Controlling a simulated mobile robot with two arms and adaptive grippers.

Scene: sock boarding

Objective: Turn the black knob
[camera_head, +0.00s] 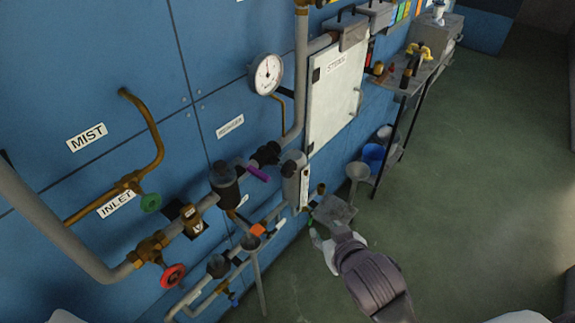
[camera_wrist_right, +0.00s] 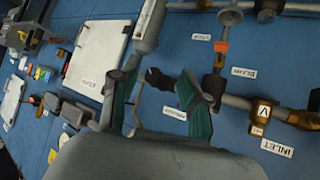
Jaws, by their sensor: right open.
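A black, knob-like part (camera_head: 267,153) sits on the grey pipe line on the blue wall, left of the grey cylinder and near a purple handle. It seems to be the black part (camera_wrist_right: 157,78) seen beyond my fingers in the right wrist view. A larger black fitting (camera_head: 225,183) is on the same pipe; I cannot tell which is the knob meant. My right gripper (camera_head: 326,232) is below and right of them, apart from both in the head view. Its two green fingers (camera_wrist_right: 160,100) stand apart with nothing held. My left gripper is not in view.
A white panel (camera_head: 335,95) is above my right gripper. A shelf with blue buckets (camera_head: 373,156) stands right. The green floor there is clear.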

